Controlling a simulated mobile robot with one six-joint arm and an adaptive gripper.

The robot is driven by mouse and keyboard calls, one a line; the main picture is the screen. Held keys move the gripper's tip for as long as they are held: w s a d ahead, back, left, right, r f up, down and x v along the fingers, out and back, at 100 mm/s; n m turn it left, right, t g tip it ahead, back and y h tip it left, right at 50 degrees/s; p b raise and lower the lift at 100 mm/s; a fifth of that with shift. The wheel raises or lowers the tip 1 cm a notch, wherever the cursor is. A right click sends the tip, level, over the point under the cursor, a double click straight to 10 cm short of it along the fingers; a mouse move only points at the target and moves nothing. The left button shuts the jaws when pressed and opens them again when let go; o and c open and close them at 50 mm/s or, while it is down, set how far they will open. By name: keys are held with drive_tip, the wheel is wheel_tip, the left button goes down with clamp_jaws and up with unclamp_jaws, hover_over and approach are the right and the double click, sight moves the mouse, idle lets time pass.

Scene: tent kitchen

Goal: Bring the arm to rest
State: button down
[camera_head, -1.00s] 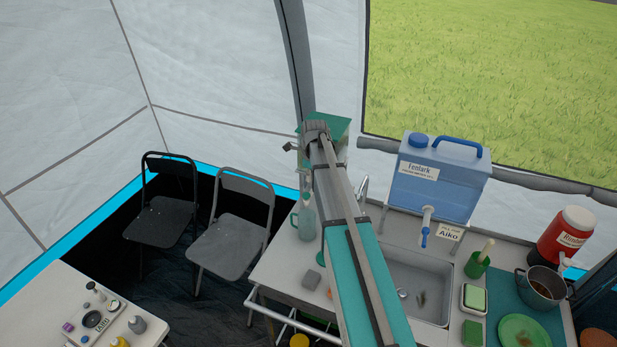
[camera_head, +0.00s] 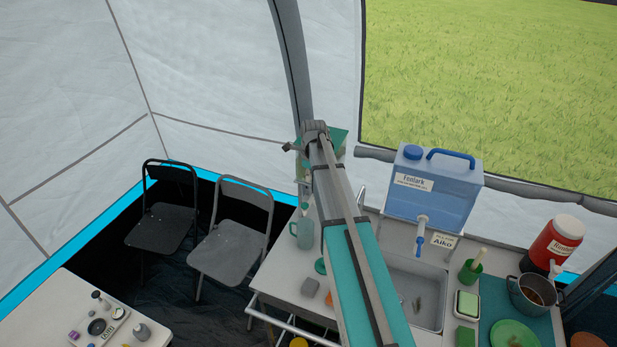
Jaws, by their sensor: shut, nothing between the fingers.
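My arm reaches from the bottom middle of the head view up and away over the kitchen counter (camera_head: 285,275). Its far end is in front of the tent wall, near the window's lower left corner. My gripper (camera_head: 291,147) shows small and dark at the left of that end, partly hidden by the wrist. It is shut, with nothing seen in it, and appears apart from the counter things. A teal-green surface (camera_head: 338,137) shows behind the wrist.
The arm covers part of the counter and the sink (camera_head: 425,290). A blue water container (camera_head: 433,190), a red jar (camera_head: 553,247) and a pot (camera_head: 533,293) stand right. A teal jug (camera_head: 305,233) is left of the arm. Two folding chairs (camera_head: 165,225) (camera_head: 232,250) stand at left.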

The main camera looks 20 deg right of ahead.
idle(0.4)
drive_tip(key=s+a+f+n+b, duration=0.8)
drive_tip(key=s+a+n, duration=0.1)
drive_tip(key=s+n, duration=0.3)
drive_tip(key=s+a+f+n+b, duration=0.8)
drive_tip(key=s+n, duration=0.4)
drive_tip(key=n, duration=0.3)
drive_tip(key=shift+a+f+g+h+b, duration=0.3)
drive_tip(key=shift+a+f+h+b, duration=0.1)
drive_tip(key=shift+f+b, duration=0.15)
drive_tip(key=c, duration=1.3)
unclamp_jaws()
drive_tip(key=shift+s, duration=0.1)
drive_tip(key=shift+c, duration=0.2)
idle(0.4)
